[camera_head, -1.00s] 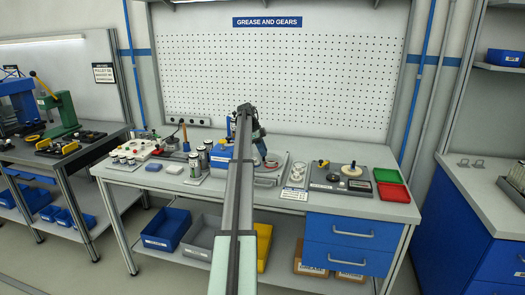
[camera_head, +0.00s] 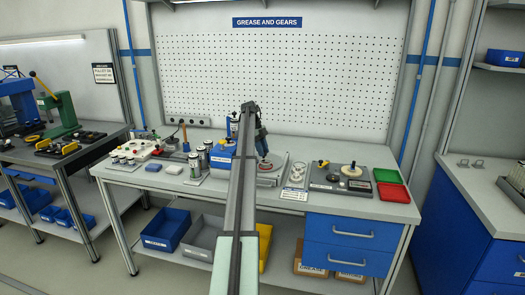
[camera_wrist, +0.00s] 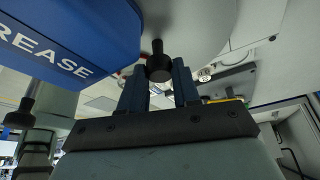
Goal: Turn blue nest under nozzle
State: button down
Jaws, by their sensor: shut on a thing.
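The round grey turntable (camera_head: 271,180) is on the middle bench, partly behind my arm. In the wrist view a pale rounded surface (camera_wrist: 195,30) fills the top. A black knob (camera_wrist: 158,47) stands out from it between the two fingers of my gripper (camera_wrist: 159,73), which is shut on the knob. In the head view my gripper (camera_head: 263,150) is above the turntable. The blue grease unit (camera_head: 221,156) stands left of my arm, and its lettered blue body (camera_wrist: 70,35) is close on the left in the wrist view. I cannot make out the blue nest or the nozzle tip.
Green (camera_head: 386,175) and red (camera_head: 393,193) trays are at the bench's right end. Cans (camera_head: 194,166) stand left of the grease unit.

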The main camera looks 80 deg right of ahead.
jog(key=shift+d+m, duration=0.1)
jog(key=shift+m, duration=0.8)
